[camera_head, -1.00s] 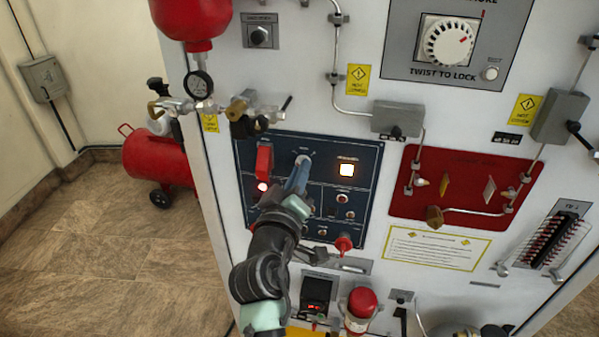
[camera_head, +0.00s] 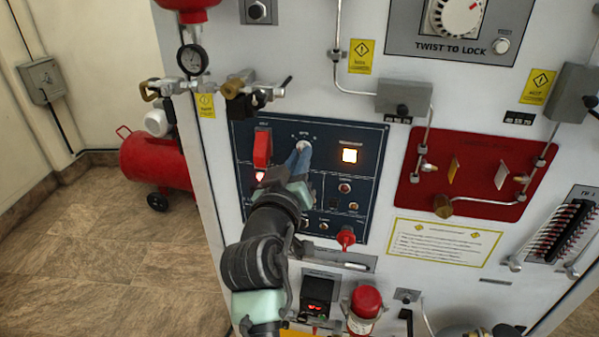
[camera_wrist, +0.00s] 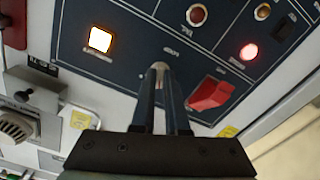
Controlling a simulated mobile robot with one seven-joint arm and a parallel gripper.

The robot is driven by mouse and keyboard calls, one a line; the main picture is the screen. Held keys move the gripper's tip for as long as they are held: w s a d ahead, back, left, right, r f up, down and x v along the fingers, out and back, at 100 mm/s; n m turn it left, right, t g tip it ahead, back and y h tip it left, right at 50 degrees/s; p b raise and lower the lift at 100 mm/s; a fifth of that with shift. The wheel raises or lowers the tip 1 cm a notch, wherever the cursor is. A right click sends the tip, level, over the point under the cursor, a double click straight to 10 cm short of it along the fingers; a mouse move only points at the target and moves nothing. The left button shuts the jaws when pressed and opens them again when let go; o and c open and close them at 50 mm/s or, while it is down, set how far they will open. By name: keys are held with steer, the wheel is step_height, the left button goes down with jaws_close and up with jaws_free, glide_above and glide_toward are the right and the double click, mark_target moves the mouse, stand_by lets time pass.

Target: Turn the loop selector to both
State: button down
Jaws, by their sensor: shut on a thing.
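The loop selector is a small pale round knob (camera_head: 304,147) at the top middle of the dark blue panel (camera_head: 372,137). In the wrist view the knob (camera_wrist: 159,68) shows between the tips of my gripper (camera_wrist: 160,78). My gripper (camera_head: 301,155) reaches up to the panel from below in the head view. Its long fingers are shut on the knob. Small markings surround the knob, but they are too small to read, so which setting it points to cannot be told.
A red switch cover (camera_head: 262,148) is close left of the knob, with a lit red lamp (camera_head: 259,176) below it. A lit square button (camera_head: 349,155) is to the right. A red key-like part (camera_head: 346,238) sticks out at the lower right. A red plate (camera_head: 418,190) with pipes is farther right.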

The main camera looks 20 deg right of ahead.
steer(key=shift+m+b, duration=2.1)
steer(key=shift+m, duration=0.1)
steer(key=c, duration=0.9)
jaws_free()
steer(key=b+v, duration=0.1)
steer(key=v, duration=1.2)
